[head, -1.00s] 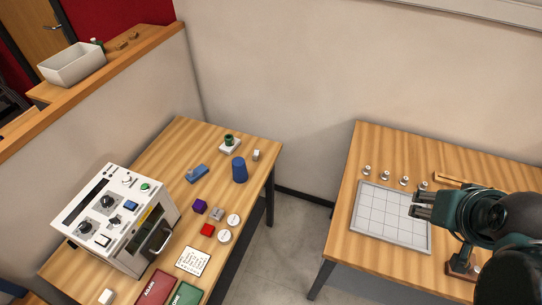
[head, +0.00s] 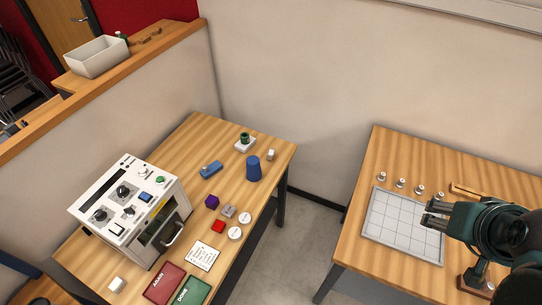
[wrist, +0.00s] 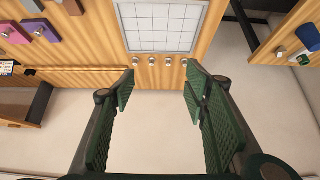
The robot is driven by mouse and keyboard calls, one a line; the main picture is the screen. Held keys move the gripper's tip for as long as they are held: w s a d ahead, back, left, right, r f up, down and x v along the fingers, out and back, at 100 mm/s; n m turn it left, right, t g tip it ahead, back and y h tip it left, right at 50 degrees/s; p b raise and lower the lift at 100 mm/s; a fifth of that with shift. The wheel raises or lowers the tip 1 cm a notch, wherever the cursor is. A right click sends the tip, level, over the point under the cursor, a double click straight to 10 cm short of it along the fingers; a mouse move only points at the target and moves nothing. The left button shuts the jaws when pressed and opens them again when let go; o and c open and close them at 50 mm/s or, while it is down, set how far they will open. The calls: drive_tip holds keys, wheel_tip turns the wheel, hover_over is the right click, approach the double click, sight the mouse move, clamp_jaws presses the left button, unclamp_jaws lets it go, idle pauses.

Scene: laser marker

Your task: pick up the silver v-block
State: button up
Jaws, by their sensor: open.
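I cannot make out the v-block in the wrist view.
A white machine (head: 125,200) stands at the left table's left side. A red block (head: 218,227) and a card (head: 204,256) lie near the grey block; a blue cup (head: 253,168) stands farther back. Several small silver pieces (head: 400,183) line the plate's back edge. A floor gap separates the tables.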

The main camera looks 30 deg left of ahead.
idle(0.3)
drive_tip(key=w+a+r+n+g+y, duration=0.1)
drive_tip(key=w+a+r+n+g, duration=0.15)
drive_tip(key=w+a+n, duration=0.7)
drive_tip(key=w+a+f+g, duration=0.2)
drive_tip(key=w+a+f, duration=0.2)
drive_tip(key=w+a, duration=1.1)
drive_tip(key=n+g+h, duration=0.1)
drive_tip(key=n+g, duration=0.2)
drive_tip(key=n, duration=0.7)
hover_over(271, 155)
drive_tip(key=w, duration=0.2)
drive_tip(key=f, duration=2.3)
drive_tip(key=shift+s+f, duration=0.2)
drive_tip(key=shift+f, duration=0.1)
drive_tip(key=shift+s+a+f, duration=0.1)
drive_tip(key=shift+a+f, duration=0.1)
drive_tip(key=shift+a, duration=0.05)
